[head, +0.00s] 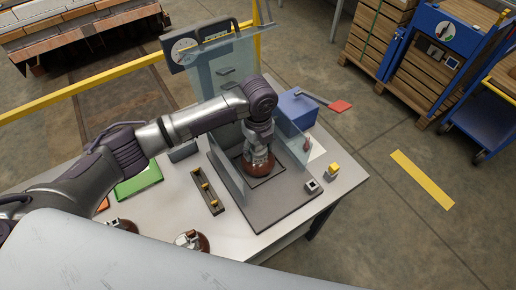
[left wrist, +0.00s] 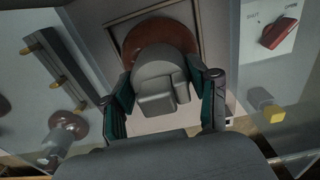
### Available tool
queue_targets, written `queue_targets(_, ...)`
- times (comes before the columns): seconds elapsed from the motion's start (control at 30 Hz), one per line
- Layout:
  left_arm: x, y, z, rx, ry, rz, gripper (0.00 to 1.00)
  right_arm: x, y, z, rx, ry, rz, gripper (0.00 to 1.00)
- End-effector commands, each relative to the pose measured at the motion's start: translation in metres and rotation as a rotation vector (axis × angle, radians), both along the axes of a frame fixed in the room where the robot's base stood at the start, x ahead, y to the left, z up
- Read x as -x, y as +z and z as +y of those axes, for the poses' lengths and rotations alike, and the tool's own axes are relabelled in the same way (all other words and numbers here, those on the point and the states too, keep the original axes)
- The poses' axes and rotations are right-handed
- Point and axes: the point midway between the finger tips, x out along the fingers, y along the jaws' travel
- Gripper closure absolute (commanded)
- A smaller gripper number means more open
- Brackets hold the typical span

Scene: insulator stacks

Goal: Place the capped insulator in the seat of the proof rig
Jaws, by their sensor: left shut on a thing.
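The capped insulator has a brown disc (head: 257,164) and a grey metal cap (left wrist: 160,78). My left gripper (head: 258,143) is shut on the cap, and its green-lined fingers (left wrist: 165,92) sit on both sides of it in the left wrist view. The insulator is upright over the dark square seat (head: 276,178) of the proof rig (head: 262,212), between clear panels. The seat's frame shows beside the disc in the left wrist view (left wrist: 118,32). The disc hides the seat's middle, and I cannot tell whether it touches. My right gripper is not in view.
Clear panels (head: 224,70) and a gauge box (head: 186,47) rise behind the seat. Two other brown insulators (head: 191,241) (head: 122,225) stand at the table's front. A tray (head: 208,192) lies left of the rig, a blue box (head: 296,112) behind right, a yellow-topped block (head: 333,170) right.

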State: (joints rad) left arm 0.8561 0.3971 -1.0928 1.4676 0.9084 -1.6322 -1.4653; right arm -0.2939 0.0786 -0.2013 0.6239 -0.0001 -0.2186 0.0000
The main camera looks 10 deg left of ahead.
Motion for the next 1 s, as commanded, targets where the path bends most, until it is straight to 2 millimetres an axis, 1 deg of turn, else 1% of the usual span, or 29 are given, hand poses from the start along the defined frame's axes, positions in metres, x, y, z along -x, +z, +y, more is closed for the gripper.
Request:
queue_targets(0.03,-0.001,-0.002,-0.001,0.003,0.001,-0.003,1.0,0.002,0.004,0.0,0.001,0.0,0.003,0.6)
queue_targets(0.17,-0.002,-0.011,-0.001,0.004,0.0,-0.005,1.0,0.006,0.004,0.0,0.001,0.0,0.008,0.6)
queue_targets(0.53,-0.002,-0.014,-0.001,0.004,0.0,-0.006,1.0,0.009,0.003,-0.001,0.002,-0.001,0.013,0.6)
queue_targets(0.57,-0.001,-0.016,0.0,0.001,0.0,-0.003,0.35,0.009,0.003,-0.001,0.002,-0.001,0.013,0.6)
queue_targets(0.6,-0.001,-0.016,0.0,0.001,0.0,-0.003,0.29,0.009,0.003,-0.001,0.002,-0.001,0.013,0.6)
queue_targets(0.67,-0.001,-0.016,0.0,0.001,0.0,-0.002,0.19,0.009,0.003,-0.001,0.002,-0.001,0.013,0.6)
queue_targets(0.7,-0.001,-0.016,0.0,0.001,0.0,-0.002,0.15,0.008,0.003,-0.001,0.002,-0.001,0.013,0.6)
queue_targets(1.0,-0.001,-0.015,0.0,0.001,0.0,-0.003,0.15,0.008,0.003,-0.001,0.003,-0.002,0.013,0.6)
